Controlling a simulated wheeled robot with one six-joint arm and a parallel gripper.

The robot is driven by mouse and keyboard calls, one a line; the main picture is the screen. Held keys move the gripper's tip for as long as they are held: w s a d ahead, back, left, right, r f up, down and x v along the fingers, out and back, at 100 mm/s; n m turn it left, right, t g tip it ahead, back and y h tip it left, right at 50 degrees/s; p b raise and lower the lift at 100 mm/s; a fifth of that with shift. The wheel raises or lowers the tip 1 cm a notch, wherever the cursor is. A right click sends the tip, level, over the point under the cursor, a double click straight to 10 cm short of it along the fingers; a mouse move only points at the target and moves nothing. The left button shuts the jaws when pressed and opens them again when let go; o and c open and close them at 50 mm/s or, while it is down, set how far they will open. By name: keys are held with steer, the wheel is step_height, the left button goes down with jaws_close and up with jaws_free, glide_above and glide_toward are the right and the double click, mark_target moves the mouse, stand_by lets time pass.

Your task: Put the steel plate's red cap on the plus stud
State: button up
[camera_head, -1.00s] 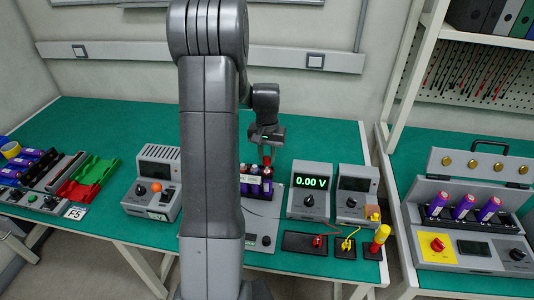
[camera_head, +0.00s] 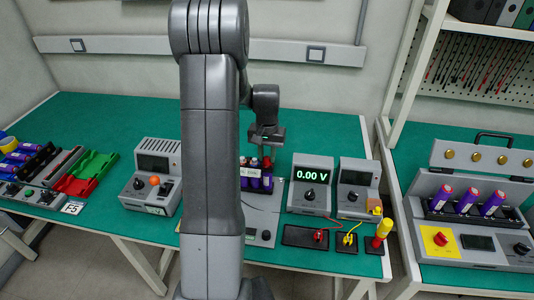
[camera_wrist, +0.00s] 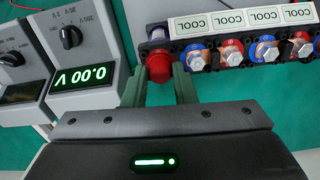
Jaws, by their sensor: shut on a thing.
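My gripper (camera_wrist: 160,88) is shut on a red cap (camera_wrist: 159,67), which sits between its two fingers in the wrist view. The gripper (camera_head: 266,151) also shows in the head view, over the battery pack (camera_head: 258,182). The cap is at the left end of the pack's stud row in the wrist view, just in front of a grey and red end terminal (camera_wrist: 157,33). I cannot tell whether cap and terminal touch. The plus stud's marking is not readable. The pack stands on a grey plate (camera_head: 263,217), partly hidden by my arm.
A meter reading 0.00 V (camera_head: 311,185) stands close on the right, with another instrument (camera_head: 357,187) beside it. Red and yellow leads and a yellow-red post (camera_head: 380,237) are at the front right. Bolted busbar studs (camera_wrist: 231,55) and "COOL" labels (camera_wrist: 258,18) line the pack.

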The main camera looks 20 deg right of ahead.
mark_target(267, 158)
steer(key=shift+f, duration=0.3)
steer(key=o, duration=0.9)
steer(key=shift+r, duration=0.1)
steer(key=shift+r+p, duration=1.85)
steer(key=shift+r, duration=1.1)
